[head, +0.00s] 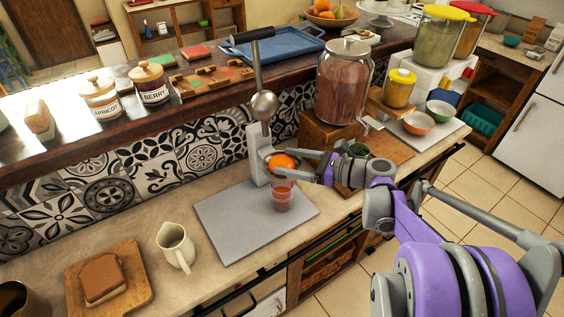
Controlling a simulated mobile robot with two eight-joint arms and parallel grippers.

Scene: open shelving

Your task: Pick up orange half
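The orange half (283,161) sits at the cup of the grey lever juicer (257,155), above a glass of reddish juice (282,196). My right gripper (288,164) reaches in from the right, with its fingers at the orange half, one on the far side and one on the near side. Whether the fingers press on it or stand slightly apart cannot be told. The juicer's lever, with a round metal press (264,105), is raised above the orange half. My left gripper is not in view.
The juicer stands on a grey board (255,222). A white pitcher (175,247) and a wooden board with bread (135,268) are at left. A large jar (343,85) and a yellow-lidded jar (399,88) stand behind my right arm. A raised ledge (60,152) runs behind.

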